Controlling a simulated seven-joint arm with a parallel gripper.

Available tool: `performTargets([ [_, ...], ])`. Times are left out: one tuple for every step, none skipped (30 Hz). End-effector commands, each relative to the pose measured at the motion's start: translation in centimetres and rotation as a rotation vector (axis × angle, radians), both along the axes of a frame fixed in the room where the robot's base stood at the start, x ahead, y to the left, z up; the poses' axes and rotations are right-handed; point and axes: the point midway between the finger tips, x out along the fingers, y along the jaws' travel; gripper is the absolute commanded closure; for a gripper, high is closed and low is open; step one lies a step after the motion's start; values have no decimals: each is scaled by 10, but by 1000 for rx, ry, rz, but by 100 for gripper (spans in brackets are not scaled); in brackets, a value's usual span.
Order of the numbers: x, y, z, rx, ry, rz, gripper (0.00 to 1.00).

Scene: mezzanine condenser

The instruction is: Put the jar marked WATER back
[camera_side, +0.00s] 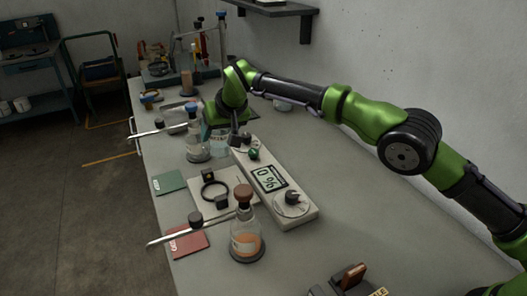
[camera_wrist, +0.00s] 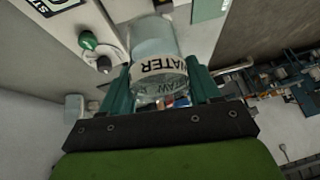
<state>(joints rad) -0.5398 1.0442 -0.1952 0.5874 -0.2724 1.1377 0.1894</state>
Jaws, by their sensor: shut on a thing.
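The jar marked WATER (camera_wrist: 156,40) is a clear jar with a white label band, seen large between the fingers in the wrist view. My gripper (camera_wrist: 161,72) has its teal fingers on either side of the jar, shut on it. In the side view my gripper (camera_side: 216,113) is above the middle of the bench, beside the far end of the pale instrument. The jar (camera_side: 218,145) shows there as a bluish shape below the gripper, partly hidden by a flask. Whether its base touches the bench I cannot tell.
A blue-stoppered flask (camera_side: 196,138) stands close left of the jar. A brown-stoppered flask with orange liquid (camera_side: 245,236) stands nearer. A green card (camera_side: 170,182) and red card (camera_side: 186,243) lie along the left edge. A rack (camera_side: 188,77) is farther back.

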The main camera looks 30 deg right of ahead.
Motion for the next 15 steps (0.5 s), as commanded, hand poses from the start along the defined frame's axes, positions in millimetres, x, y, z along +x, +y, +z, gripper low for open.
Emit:
performTargets([
  [7,-15,7,-1,-4,-24,76],
  [10,-24,10,-2,-3,-37,76],
  [13,-37,14,-3,-1,-59,76],
  [15,-47,16,-5,-1,-74,76],
  [16,-57,17,-5,-1,-90,76],
  [17,-71,19,-7,0,-109,76],
  [18,-81,20,-9,0,-123,76],
  [18,-91,21,-9,1,-134,76],
  [18,-103,22,-9,1,-147,76],
  [17,-112,23,-12,1,-155,76],
  [16,-119,24,-13,1,-159,76],
  [14,-129,25,-13,3,-165,76],
  [12,-137,25,-15,2,-166,76],
  [10,-143,26,-15,2,-166,76],
  [6,-151,28,-16,1,-166,76],
])
